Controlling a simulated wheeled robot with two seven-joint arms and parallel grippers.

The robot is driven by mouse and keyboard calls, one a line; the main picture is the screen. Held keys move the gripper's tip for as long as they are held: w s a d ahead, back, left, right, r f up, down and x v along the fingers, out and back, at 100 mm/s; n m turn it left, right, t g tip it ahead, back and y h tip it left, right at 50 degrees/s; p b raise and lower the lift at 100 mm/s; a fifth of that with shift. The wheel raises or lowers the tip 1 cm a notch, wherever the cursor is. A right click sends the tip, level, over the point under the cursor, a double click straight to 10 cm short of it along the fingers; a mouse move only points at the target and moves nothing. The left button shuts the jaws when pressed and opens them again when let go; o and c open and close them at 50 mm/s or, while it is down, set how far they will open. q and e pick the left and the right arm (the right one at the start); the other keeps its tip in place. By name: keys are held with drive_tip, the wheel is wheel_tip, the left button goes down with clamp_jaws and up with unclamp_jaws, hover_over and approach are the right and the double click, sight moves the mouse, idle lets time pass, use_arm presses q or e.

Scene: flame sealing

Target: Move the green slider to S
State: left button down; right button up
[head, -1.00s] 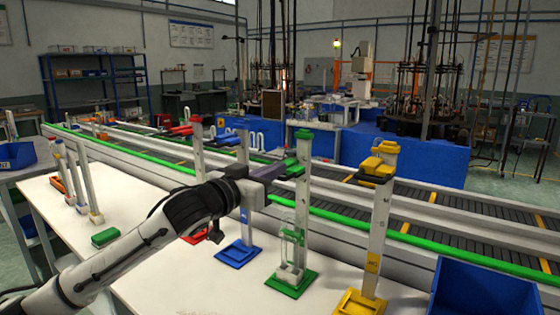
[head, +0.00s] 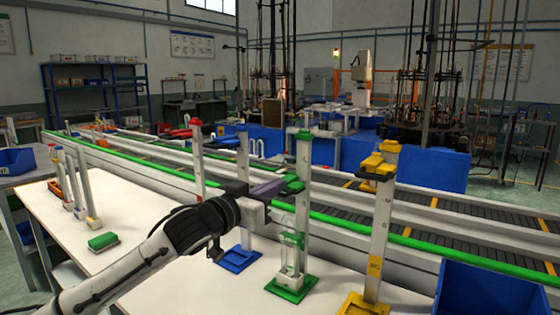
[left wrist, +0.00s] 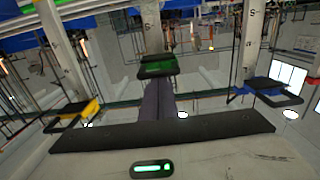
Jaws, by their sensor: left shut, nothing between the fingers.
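The green slider (head: 293,183) sits on the tall white post (head: 302,215) with a green cap and green base (head: 291,289). My left gripper (head: 268,189) is shut and empty, its purple fingers beside the slider at about its height. The slider (left wrist: 158,66) also shows in the left wrist view, directly past the tips of the shut fingers (left wrist: 158,98). I cannot tell whether the tips touch it. A letter like an S (left wrist: 147,8) shows on this post near the top of that view. My right gripper is not in view.
A blue-based post (head: 243,190) stands left of the green one, with a red-capped post (head: 197,160) beyond. A yellow post (head: 380,240) stands to the right. A green block (head: 103,241) lies on the white table. A blue bin (head: 490,290) is at front right.

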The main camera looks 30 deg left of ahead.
use_arm(q)
drive_tip(key=shift+f+b, duration=0.55)
drive_tip(key=shift+f, duration=0.5)
drive_tip(key=shift+f+b, duration=1.45)
drive_tip(key=shift+f, duration=0.75)
drive_tip(key=s+r, duration=0.1)
drive_tip(key=s, duration=0.9)
drive_tip(key=shift+a+r, duration=0.4)
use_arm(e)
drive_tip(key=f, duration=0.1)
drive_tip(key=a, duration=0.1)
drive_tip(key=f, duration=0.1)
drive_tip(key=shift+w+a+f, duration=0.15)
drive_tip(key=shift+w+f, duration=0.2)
